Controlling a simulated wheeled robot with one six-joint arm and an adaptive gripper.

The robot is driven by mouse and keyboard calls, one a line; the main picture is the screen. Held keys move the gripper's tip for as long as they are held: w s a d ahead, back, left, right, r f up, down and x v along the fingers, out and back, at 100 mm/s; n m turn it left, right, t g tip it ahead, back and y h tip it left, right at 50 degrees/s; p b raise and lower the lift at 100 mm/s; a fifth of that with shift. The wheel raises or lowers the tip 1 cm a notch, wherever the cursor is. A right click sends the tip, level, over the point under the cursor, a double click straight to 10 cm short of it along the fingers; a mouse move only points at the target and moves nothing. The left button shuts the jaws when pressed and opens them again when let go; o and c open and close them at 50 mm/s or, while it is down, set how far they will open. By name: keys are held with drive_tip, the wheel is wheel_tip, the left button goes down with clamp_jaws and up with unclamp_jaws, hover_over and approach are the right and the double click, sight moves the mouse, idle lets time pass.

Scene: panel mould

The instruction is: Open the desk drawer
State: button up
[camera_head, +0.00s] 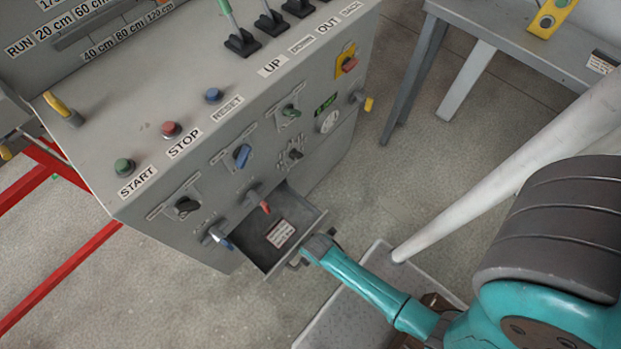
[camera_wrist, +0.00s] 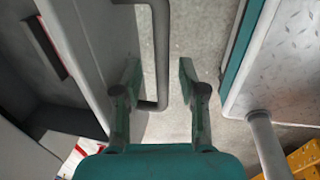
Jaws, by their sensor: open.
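The desk drawer (camera_head: 308,222) is pulled out from the lower front of the grey control desk (camera_head: 185,235). Its inside shows, with a white and red label on the floor. The drawer front (camera_wrist: 95,50) and its grey bar handle (camera_wrist: 163,45) show in the wrist view. My gripper (camera_head: 310,252) is at the drawer's front. In the wrist view my gripper (camera_wrist: 159,75) is open, with one finger on each side of the handle bar. I cannot tell whether either finger touches it. In the head view my gripper partly hides the handle.
A grey tray-like box (camera_head: 350,315) stands on the floor below my arm. A grey table (camera_head: 520,35) stands at the upper right. Red rails (camera_head: 60,280) run at the left. Knobs and switches stick out of the desk front above the drawer.

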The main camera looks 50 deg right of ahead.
wheel_tip(320, 180, up, 11)
drive_tip(key=s, duration=0.2)
drive_tip(key=shift+s, duration=0.1)
idle(0.6)
drive_tip(key=s+r+m+t, duration=0.4)
drive_tip(key=r+m, duration=0.2)
drive_tip(key=r, duration=0.5)
drive_tip(key=s+r+m+t, duration=0.3)
drive_tip(key=r+m, duration=0.3)
drive_tip(key=r, duration=0.6)
drive_tip(key=s+r+m+t, duration=0.4)
drive_tip(key=r+m+t, duration=0.1)
drive_tip(key=r, duration=0.6)
drive_tip(key=shift+s+r+m+t, duration=0.3)
drive_tip(key=shift+s+r+m, duration=0.05)
drive_tip(key=shift+m, duration=0.25)
